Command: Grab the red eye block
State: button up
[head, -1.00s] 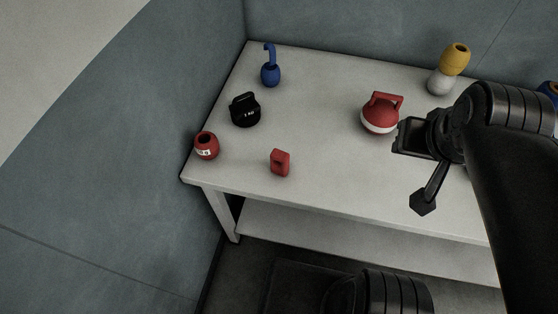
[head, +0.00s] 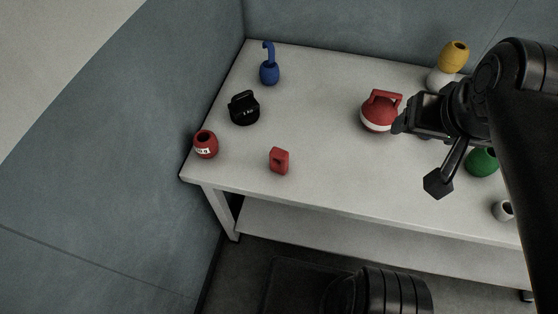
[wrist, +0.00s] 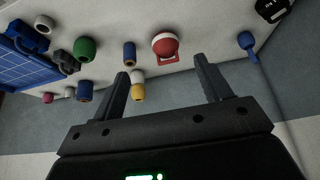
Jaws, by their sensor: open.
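The red eye block (head: 279,160) is a small upright red block with a hole in its face. It stands alone near the front edge of the white table, left of centre in the head view. I cannot make it out in the wrist view. My gripper (head: 405,120) is well to the right of the block, above the table and beside the red and white handled float. In the wrist view my gripper (wrist: 162,75) has its two fingers wide apart with nothing held between them.
On the table (head: 330,175) stand a red jar-like float (head: 206,144), a black weight (head: 244,108), a blue float (head: 269,72), the red and white float (head: 379,112), a yellow float (head: 454,55) and a green float (head: 482,162). Table around the block is clear.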

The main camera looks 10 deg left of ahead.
jog(key=w+a+f+n+h, duration=0.35)
jog(key=a+n+h, duration=0.4)
jog(key=n, duration=0.95)
jog(key=s+a+r+n+t+y, duration=0.1)
jog(key=a+r+n+t+y, duration=0.1)
jog(key=a+n+t, duration=0.7)
jog(key=s+a+r+n+t+y, duration=0.25)
jog(key=a+n, duration=0.55)
jog(key=a, duration=0.4)
jog(key=h, duration=0.1)
send_near(282, 152)
jog(key=f, duration=0.2)
jog(key=a+f, duration=0.1)
jog(key=shift+w+m+t, duration=0.25)
jog(key=shift+w+m, duration=0.05)
jog(key=shift+w, duration=0.1)
jog(key=shift+w+d+f, duration=0.1)
jog(key=shift+w+f, duration=0.1)
jog(key=x, duration=0.5)
jog(key=shift+w, duration=0.15)
jog(key=x, duration=0.4)
jog(key=shift+d+r, duration=0.3)
jog(key=shift+r, duration=0.05)
jog(key=shift+w+d, duration=0.1)
jog(key=shift+w, duration=0.45)
jog(key=shift+c, duration=0.5)
jog(key=c, duration=1)
